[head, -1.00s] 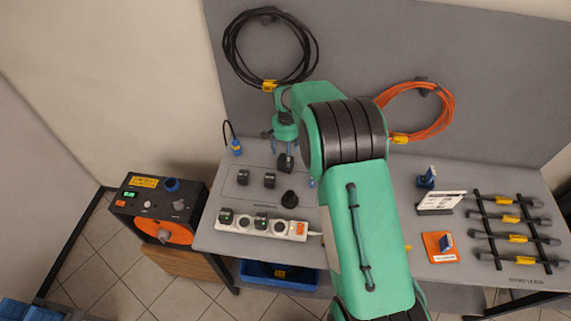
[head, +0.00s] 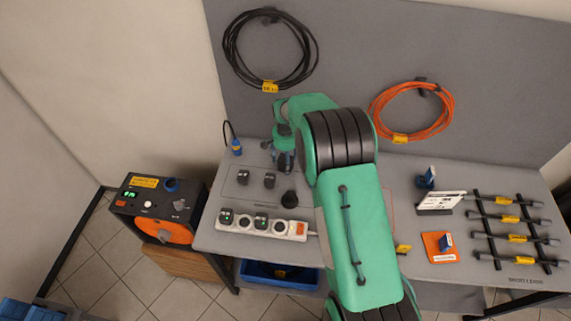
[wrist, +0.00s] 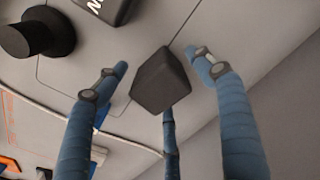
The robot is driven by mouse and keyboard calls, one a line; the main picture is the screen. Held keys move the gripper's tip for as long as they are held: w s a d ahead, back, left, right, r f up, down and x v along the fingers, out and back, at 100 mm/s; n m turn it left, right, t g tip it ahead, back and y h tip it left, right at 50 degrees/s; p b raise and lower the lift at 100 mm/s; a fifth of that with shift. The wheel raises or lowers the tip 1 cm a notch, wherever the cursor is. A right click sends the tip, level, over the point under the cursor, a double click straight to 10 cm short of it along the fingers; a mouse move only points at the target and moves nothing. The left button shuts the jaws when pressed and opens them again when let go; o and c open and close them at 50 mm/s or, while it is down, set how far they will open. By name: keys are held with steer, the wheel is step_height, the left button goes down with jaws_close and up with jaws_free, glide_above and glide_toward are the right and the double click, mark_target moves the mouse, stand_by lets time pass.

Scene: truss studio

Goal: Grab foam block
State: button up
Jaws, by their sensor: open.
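A dark, plain block, which looks like the foam block (wrist: 161,82), stands on the grey table between my fingers in the wrist view. My gripper (wrist: 163,72) is open, with blue fingers on the left and right of the block and another finger below it. Gaps show between the block and the left and right fingers. In the head view my gripper (head: 285,166) is low over the table at the back left, and its fingers hide most of the block there.
Two similar dark blocks (head: 243,176) (head: 269,180) stand to the left of my gripper, and a black round knob (head: 290,198) stands in front. A white power strip (head: 262,224) lies along the table's front edge. The grey back panel (head: 340,70) rises behind.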

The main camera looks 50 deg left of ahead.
stand_by(0.4)
steer(key=c, duration=1.1)
steer(key=shift+r, duration=0.1)
steer(key=shift+r, duration=4.9)
